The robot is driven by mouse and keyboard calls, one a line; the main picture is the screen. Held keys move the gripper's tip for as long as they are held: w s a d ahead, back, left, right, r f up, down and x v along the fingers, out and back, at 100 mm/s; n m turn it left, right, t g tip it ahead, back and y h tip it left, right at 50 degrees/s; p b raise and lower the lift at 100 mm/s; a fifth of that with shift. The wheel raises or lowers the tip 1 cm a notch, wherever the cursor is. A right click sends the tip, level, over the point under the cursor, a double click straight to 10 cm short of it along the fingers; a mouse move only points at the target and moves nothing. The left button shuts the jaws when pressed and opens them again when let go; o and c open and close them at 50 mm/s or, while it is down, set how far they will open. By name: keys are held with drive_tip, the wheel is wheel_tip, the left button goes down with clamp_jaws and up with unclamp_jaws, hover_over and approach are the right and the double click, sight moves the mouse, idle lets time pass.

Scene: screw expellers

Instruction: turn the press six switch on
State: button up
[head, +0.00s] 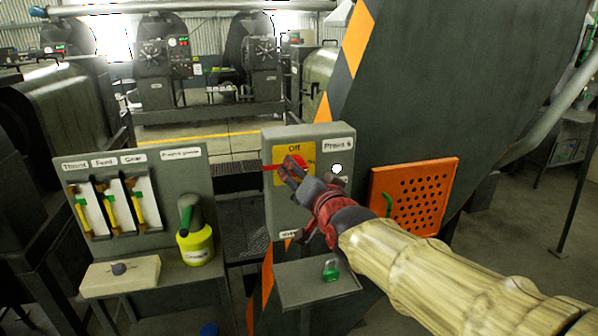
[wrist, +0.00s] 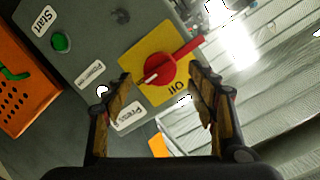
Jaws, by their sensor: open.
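A grey control box (head: 342,146) labelled Press, its number small, carries a yellow plate with "Off" at its top. On the plate is a red rotary switch (head: 268,168), mostly hidden behind my gripper (head: 292,172). In the wrist view the red switch (wrist: 168,69) is clear: its long handle points to the upper right and a white mark sits at its lower-left end. My gripper (wrist: 160,82) is open, one finger on each side of the switch in this view. Contact with the switch cannot be told.
A green Start button (wrist: 61,42) is on the same box. An orange perforated panel (head: 415,195) stands to its right. A green padlock (head: 331,269) is below. At left are a lever panel (head: 160,158) and a yellow-green bottle (head: 196,245).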

drive_tip(key=v, duration=0.8)
drive_tip(key=shift+s, duration=0.2)
drive_tip(key=s+f+n+g, duration=0.3)
drive_tip(key=s+f+g, duration=0.1)
drive_tip(key=f, duration=0.6)
drive_tip(key=s+d+f+g+h, duration=0.2)
drive_tip(key=s+d+f, duration=0.3)
drive_tip(key=s+d, duration=0.3)
drive_tip(key=s+d+f+g+h, duration=0.2)
drive_tip(key=s+d+f+g, duration=0.2)
drive_tip(key=s, duration=1)
drive_tip(key=d+f, duration=0.2)
drive_tip(key=d, duration=0.2)
drive_tip(key=shift+n+h, duration=0.3)
drive_tip(key=shift+n, duration=0.1)
drive_tip(key=shift+s+d+f, duration=0.1)
drive_tip(key=shift+s, duration=0.05)
